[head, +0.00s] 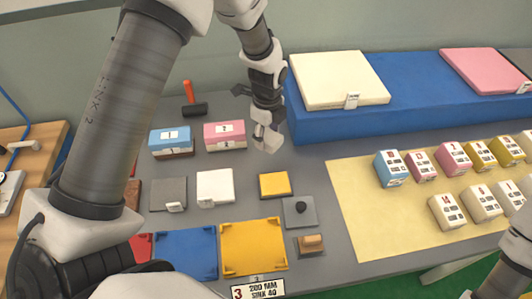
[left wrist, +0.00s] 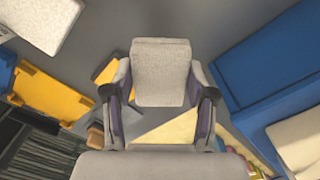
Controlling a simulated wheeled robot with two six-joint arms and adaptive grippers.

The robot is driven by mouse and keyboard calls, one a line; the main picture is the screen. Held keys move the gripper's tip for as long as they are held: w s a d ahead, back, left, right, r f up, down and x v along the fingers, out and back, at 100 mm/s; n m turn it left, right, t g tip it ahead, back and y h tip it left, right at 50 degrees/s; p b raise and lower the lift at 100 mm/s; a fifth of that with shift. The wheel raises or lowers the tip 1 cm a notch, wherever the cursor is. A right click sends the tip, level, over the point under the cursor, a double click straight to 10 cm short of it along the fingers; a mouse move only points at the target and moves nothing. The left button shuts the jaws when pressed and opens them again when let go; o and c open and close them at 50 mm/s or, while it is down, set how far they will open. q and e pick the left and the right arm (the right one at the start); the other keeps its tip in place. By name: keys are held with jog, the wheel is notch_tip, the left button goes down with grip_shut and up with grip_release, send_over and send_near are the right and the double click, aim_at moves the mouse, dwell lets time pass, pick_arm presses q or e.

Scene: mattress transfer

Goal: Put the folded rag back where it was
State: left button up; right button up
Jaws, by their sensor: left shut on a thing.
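A pale grey folded rag (left wrist: 162,72) is held between the two fingers of my left gripper (left wrist: 160,95) in the left wrist view. In the head view the left gripper (head: 265,122) hangs over the grey table, with the rag (head: 269,139) at its tip. It is right of the pink block (head: 224,135) and in front of the blue platform's left end. Whether the rag touches the table is hard to tell. My right gripper is not in view.
A white pad (head: 337,80) and a pink pad (head: 483,70) lie on the blue platform (head: 420,110). A yellow block (head: 274,185), a white square (head: 215,187) and a yellow tray (head: 253,248) are in front. Labelled blocks stand on a yellow mat (head: 375,225).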

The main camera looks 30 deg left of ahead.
aim_at(266, 157)
pick_arm(q)
jog(key=f, duration=0.4)
jog(key=f+p, duration=0.1)
jog(key=f, duration=0.1)
jog(key=shift+w+a+f, duration=0.1)
jog(key=shift+a, duration=0.3)
jog(key=shift+d+f, duration=0.15)
jog(key=shift+f, duration=0.3)
jog(key=o, duration=1.5)
jog(key=shift+c, duration=0.2)
jog(key=shift+r, duration=0.25)
notch_tip(266, 157, up, 12)
jog(key=b, duration=0.2)
jog(key=shift+f+b, duration=0.25)
jog(key=shift+b, duration=0.05)
jog(key=shift+r, duration=0.15)
